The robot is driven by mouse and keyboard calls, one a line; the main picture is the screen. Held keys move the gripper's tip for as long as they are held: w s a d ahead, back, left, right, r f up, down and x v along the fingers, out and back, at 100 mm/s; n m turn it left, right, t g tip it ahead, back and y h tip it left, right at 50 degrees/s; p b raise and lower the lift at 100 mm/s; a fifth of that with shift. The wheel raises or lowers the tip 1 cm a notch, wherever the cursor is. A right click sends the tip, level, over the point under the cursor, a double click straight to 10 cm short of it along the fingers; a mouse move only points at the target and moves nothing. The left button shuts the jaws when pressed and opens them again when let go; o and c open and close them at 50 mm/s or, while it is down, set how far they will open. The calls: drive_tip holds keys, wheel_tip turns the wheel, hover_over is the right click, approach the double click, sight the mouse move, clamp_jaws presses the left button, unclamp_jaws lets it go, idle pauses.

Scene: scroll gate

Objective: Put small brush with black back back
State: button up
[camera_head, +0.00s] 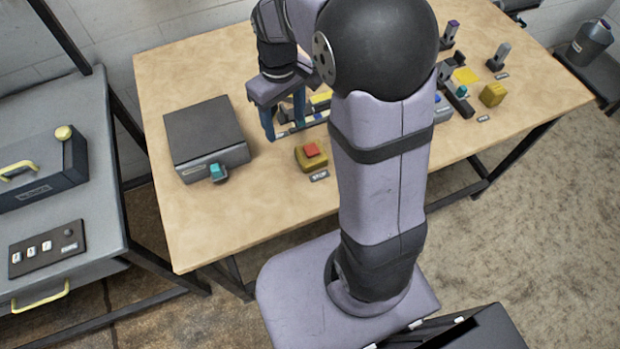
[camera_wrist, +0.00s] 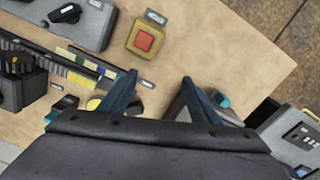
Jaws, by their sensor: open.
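My gripper (camera_head: 284,130) is open over the table, to the left of my arm's upright link in the head view. Its two blue fingers also show in the wrist view (camera_wrist: 160,79), with only bare tabletop between their tips. I cannot pick out the small black-backed brush with certainty. In the wrist view, a row of thin dark, yellow and teal pieces (camera_wrist: 88,62) lies just left of the left finger. A black holder (camera_wrist: 22,85) with upright dark pieces stands at the left edge. My arm hides much of this area in the head view.
A yellow block with a red button (camera_head: 311,151) stands near the gripper, also in the wrist view (camera_wrist: 146,39). A grey box (camera_head: 206,135) with a teal knob is at left. A yellow block (camera_head: 492,94) and small stands are at right. The front left tabletop is clear.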

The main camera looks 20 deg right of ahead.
drive_tip(key=s+f+m, duration=0.3)
drive_tip(key=s+f, duration=0.1)
drive_tip(key=s, duration=1.1)
drive_tip(key=shift+m, duration=0.4)
drive_tip(key=shift+a, duration=0.1)
drive_tip(key=shift+r, duration=0.1)
